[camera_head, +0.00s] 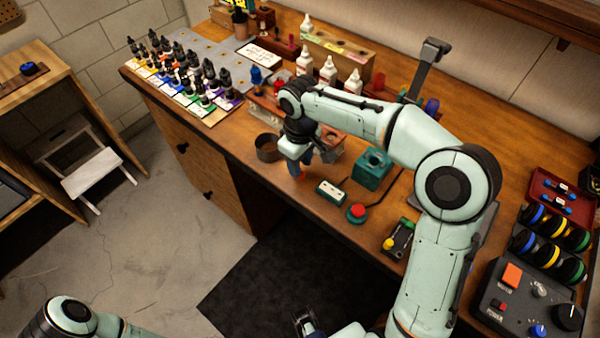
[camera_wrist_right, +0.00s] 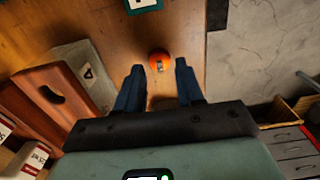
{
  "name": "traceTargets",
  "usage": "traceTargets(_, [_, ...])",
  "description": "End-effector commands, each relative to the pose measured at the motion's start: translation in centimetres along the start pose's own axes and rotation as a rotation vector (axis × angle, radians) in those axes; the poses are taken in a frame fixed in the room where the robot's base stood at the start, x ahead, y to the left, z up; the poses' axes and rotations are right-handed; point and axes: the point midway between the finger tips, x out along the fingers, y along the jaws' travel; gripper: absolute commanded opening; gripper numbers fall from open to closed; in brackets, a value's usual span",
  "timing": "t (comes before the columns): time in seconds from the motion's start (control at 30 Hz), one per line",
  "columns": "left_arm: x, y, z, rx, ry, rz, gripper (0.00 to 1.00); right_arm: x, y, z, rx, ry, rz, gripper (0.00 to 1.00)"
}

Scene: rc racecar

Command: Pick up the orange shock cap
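The orange shock cap (camera_wrist_right: 160,61) is a small round orange piece with a grey mark on it, on the brown wooden bench top in the right wrist view. My right gripper (camera_wrist_right: 159,69) is open, its two dark blue fingers apart with the cap between and just beyond their tips. I cannot tell whether they touch it. In the head view my right gripper (camera_head: 298,170) points down at the bench's front edge, with a bit of orange-red at its fingertips. My left gripper (camera_head: 305,322) shows only partly at the bottom, over the floor, and its opening is unclear.
A dark round cup (camera_head: 267,149) stands left of the right gripper. A green-and-white box (camera_head: 331,192), a teal block (camera_head: 371,168) and a red button (camera_head: 357,211) are to its right. Paint bottles (camera_head: 190,75) fill the bench's left end. The floor (camera_head: 150,240) in front is open.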

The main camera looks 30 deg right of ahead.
Motion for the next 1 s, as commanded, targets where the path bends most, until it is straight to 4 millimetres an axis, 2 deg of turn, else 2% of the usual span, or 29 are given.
traceTargets(0.1, [0.19, -0.08, 0.02, 0.000, -0.001, 0.000, 0.68, 1.28, 0.03, 0.02, 0.001, -0.001, -0.001, 0.37])
traceTargets(0.37, [0.17, -0.07, 0.01, 0.000, 0.000, 0.000, 0.68, 1.45, 0.02, -0.03, 0.001, 0.001, 0.000, 0.37])
traceTargets(0.5, [0.17, -0.07, 0.02, 0.000, 0.000, 0.000, 0.68, 1.44, 0.02, -0.03, 0.001, 0.001, 0.000, 0.00])
traceTargets(0.87, [0.16, -0.07, 0.02, 0.000, 0.000, 0.000, 0.68, 1.36, 0.03, -0.03, 0.001, 0.001, 0.000, 0.00])
traceTargets(1.0, [0.03, -0.02, 0.00, 0.000, 0.000, 0.000, 0.68, 0.66, 0.03, -0.05, 0.001, 0.001, 0.001, 0.00])
